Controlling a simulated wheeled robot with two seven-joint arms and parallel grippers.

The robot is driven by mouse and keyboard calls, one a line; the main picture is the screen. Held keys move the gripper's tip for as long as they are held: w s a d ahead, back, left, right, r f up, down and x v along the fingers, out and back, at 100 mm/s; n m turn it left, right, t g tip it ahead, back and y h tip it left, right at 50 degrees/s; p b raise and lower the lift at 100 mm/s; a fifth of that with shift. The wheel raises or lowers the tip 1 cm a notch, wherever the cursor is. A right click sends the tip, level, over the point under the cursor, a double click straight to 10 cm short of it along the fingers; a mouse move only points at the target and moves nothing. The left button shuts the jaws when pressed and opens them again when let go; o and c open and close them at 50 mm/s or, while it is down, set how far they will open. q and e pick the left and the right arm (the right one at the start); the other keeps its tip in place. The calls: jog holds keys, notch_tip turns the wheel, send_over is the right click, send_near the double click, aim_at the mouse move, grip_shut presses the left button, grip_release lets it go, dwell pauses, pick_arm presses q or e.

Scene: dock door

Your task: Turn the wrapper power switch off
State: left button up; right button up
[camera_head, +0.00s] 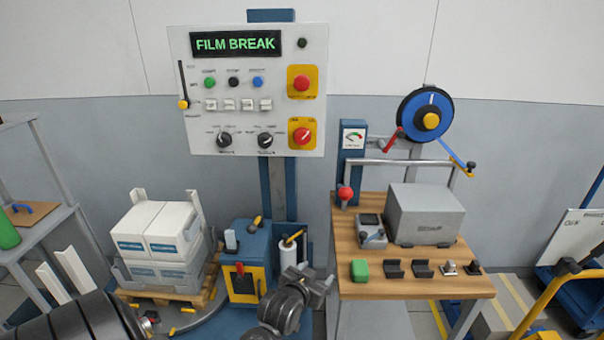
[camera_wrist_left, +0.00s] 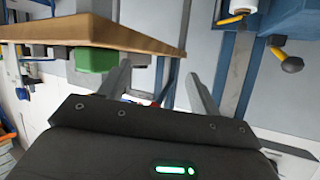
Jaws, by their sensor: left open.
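The grey control panel (camera_head: 248,90) stands upright on a blue post, its display reading "FILM BREAK". On its right side are two red controls on yellow plates: an upper red button (camera_head: 301,83) and a lower red knob (camera_head: 302,135). Below, a blue cabinet (camera_head: 256,245) carries a yellow-and-black plate (camera_head: 243,283) with a small red handle (camera_head: 240,268). The labels are too small to tell which is the power switch. My left gripper (camera_head: 308,279) is low, between the cabinet and the wooden table, apart from these controls. Its fingers (camera_wrist_left: 160,85) are open and empty in the left wrist view. My right gripper is not visible.
The wooden table (camera_head: 400,287) at right holds a grey box (camera_head: 425,215), a green block (camera_head: 360,270) and several small parts. Its edge is close to my left gripper. White boxes (camera_head: 158,230) on a pallet stand at left. Open space lies before the panel.

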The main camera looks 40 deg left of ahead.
pick_arm(q)
jog(key=w+a+r+n+t+y, duration=0.2)
jog(key=w+a+r+y, duration=0.15)
jog(key=r, duration=0.35)
jog(key=w+a+r+n+t+y, duration=0.1)
jog(key=w+a+r+t+y, duration=0.1)
jog(key=w+a+r, duration=0.35)
jog(key=n+y, duration=0.3)
jog(key=y, duration=0.2)
send_near(302, 141)
jog(key=shift+t, duration=0.4)
jog(key=p+x, duration=0.2)
jog(key=x, duration=0.5)
jog(key=shift+a+f+p, duration=0.1)
jog(key=shift+p, duration=0.25)
jog(key=shift+w+a, duration=0.4)
jog(key=shift+w, duration=0.15)
jog(key=shift+c, duration=0.2)
jog(key=c, duration=0.9)
jog(key=shift+n, duration=0.3)
